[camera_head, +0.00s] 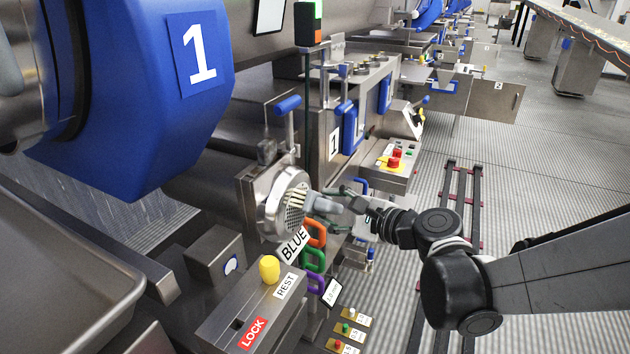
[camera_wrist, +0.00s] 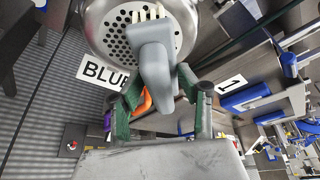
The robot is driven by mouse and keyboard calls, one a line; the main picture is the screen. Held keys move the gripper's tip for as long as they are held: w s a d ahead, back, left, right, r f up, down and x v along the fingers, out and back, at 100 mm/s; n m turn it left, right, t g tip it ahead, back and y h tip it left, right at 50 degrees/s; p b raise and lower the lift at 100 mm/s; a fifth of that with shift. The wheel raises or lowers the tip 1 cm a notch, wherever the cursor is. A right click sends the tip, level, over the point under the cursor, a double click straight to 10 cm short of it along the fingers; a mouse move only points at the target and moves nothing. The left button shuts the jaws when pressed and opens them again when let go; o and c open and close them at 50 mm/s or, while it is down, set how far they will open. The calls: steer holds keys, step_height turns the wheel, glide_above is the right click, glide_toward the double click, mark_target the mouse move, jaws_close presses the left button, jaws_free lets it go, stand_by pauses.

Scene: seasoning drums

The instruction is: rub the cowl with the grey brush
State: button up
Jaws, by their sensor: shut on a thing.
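The cowl is a round metal housing (camera_head: 268,212) with a perforated face, mounted on the machine in the middle of the head view. It also fills the top of the wrist view (camera_wrist: 100,38). My gripper (camera_head: 340,206) is shut on the grey brush (camera_head: 322,206), to the right of the cowl. In the wrist view, the green-grey fingers of my gripper (camera_wrist: 158,88) hold the brush (camera_wrist: 153,62) between them. Its pale bristles point at the perforated face and overlap it in both views. I cannot tell whether they press on it.
A "BLUE" label (camera_head: 294,245) and orange, green and purple handles (camera_head: 315,234) sit just below the cowl. A box with a yellow knob (camera_head: 269,268) and LOCK and REST labels stands in front. A blue drum (camera_head: 140,110) marked 1 hangs upper left. Striped floor lies right.

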steer(key=shift+w+d, duration=0.45)
steer(key=shift+w, duration=0.3)
steer(key=shift+s+a, duration=0.3)
steer(key=shift+s, duration=0.3)
steer(key=shift+s+a, duration=0.35)
steer(key=shift+s, duration=0.3)
steer(key=shift+s+a, duration=0.3)
steer(key=shift+s, duration=0.3)
steer(key=s+a, duration=0.2)
steer(key=s, duration=0.1)
steer(key=shift+s+a+p, duration=0.1)
steer(key=shift+s+p, duration=0.05)
steer(key=shift+p, duration=0.2)
steer(key=s+d, duration=0.3)
steer(key=d, duration=0.2)
steer(key=shift+d, duration=0.15)
steer(key=shift+s+d, duration=0.35)
steer(key=shift+d, duration=0.3)
steer(key=shift+s+d, duration=0.35)
steer(key=shift+d, duration=0.3)
steer(key=shift+p, duration=0.5)
